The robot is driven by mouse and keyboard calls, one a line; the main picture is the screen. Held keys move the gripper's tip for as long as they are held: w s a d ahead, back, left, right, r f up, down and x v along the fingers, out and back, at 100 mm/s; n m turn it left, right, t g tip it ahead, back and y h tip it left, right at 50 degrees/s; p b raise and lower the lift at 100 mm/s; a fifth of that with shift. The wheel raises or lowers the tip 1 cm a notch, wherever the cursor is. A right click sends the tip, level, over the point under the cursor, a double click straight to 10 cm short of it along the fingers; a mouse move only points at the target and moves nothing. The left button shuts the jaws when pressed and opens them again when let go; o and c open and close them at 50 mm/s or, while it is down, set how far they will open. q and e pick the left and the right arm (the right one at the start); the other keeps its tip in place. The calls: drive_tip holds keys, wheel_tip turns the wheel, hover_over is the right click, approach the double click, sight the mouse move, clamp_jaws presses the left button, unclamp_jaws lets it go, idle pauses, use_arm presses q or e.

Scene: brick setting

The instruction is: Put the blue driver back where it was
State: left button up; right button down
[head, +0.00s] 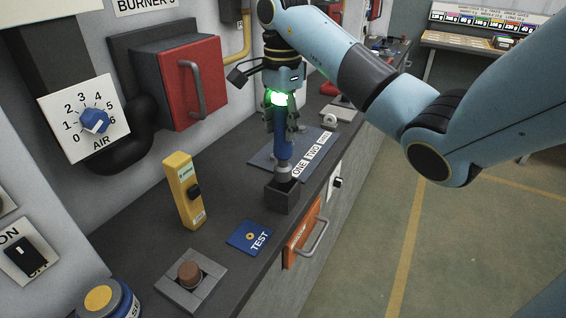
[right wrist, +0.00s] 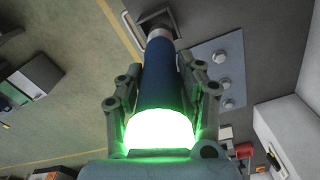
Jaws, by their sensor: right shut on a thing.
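The blue driver (head: 282,150) stands roughly upright, its grey lower end pointing down. My right gripper (head: 281,130) is shut on its upper part from above. In the right wrist view the blue driver (right wrist: 162,75) lies between the two fingers of my right gripper (right wrist: 158,90). A dark square holder (head: 282,197) sits on the counter directly below the driver; it also shows in the right wrist view (right wrist: 150,14). The driver's grey end meets the holder's top; I cannot tell how deep it sits. My left gripper is out of view.
A plate labelled ONE, TWO (head: 265,150) lies behind the holder. A yellow box (head: 184,190), a blue TEST card (head: 249,238) and a brown button (head: 189,274) are in front and left. An orange drawer (head: 303,236) with a handle is on the counter's front.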

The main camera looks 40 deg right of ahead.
sight(282, 154)
wheel_tip(282, 154, down, 3)
drive_tip(key=shift+r+p, duration=0.1)
drive_tip(key=shift+p, duration=0.5)
wheel_tip(282, 154, down, 4)
drive_tip(key=shift+a+p, duration=0.1)
drive_tip(key=shift+p, duration=0.3)
drive_tip(key=shift+f, duration=0.4)
drive_tip(key=c, duration=0.8)
unclamp_jaws()
drive_tip(key=shift+s, duration=0.1)
drive_tip(key=shift+c, duration=0.2)
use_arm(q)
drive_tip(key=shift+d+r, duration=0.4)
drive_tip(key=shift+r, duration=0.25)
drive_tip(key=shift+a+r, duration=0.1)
use_arm(e)
drive_tip(key=shift+r, duration=0.15)
